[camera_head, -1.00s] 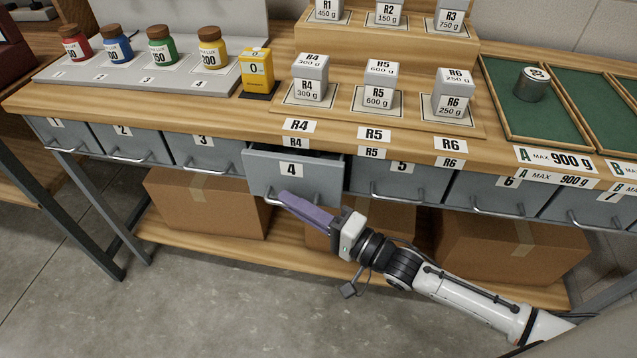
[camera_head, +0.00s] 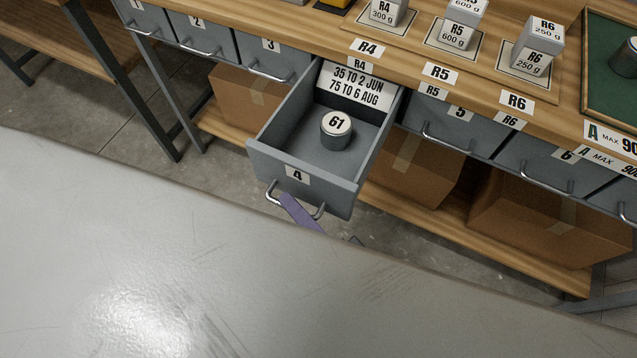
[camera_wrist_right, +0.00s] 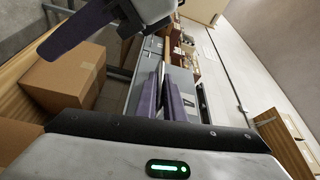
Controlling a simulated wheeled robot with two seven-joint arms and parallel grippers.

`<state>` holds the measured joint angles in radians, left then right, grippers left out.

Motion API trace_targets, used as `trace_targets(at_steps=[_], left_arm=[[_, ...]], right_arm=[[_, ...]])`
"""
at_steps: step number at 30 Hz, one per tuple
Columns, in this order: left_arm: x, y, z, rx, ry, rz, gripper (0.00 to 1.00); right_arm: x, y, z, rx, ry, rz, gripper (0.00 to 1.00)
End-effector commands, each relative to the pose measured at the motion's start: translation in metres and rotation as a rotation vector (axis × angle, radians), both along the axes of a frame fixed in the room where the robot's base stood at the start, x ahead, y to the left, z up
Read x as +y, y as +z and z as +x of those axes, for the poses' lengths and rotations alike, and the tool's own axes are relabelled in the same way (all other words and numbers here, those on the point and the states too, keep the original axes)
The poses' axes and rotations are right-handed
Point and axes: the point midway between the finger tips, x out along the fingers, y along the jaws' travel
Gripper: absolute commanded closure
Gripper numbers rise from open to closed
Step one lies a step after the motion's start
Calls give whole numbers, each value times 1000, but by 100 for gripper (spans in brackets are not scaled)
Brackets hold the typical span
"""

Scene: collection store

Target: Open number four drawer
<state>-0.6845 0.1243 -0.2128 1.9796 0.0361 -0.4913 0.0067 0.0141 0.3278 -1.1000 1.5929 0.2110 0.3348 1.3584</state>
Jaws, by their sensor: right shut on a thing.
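The number four drawer (camera_head: 300,172) stands pulled well out from under the bench in the head view, its grey front marked 4. Inside are a round dark tin (camera_head: 336,138) labelled 61 and a printed card (camera_head: 357,87). The drawer's metal handle (camera_head: 271,193) runs along its front. My right gripper (camera_head: 290,201) is shut on this handle; only a purple finger part shows there. In the right wrist view its fingers (camera_wrist_right: 165,90) reach to the drawer front. A purple-fingered gripper at top left of that view appears to be my left gripper (camera_wrist_right: 85,28); its opening is unclear.
Closed drawers flank it, with drawer 3 (camera_head: 270,62) left and drawer 5 (camera_head: 445,125) right. Cardboard boxes (camera_head: 410,165) sit on the low shelf. Labelled weights (camera_head: 455,40) stand on the bench top. A pale grey surface hides the picture's lower part.

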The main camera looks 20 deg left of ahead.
Motion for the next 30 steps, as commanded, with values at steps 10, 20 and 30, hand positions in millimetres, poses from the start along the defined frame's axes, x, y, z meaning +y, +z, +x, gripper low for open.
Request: trace_targets(at_steps=[10,20,30], left_arm=[[1,0,-1,3,1,2,100],[3,-1,-2,6,-1,6,100],[3,2,-2,6,-1,6,100]], right_arm=[[3,-1,-7,-1,9,-2,100],[3,0,-6,0,8,-1,73],[-7,-1,-8,0,7,-4,73]])
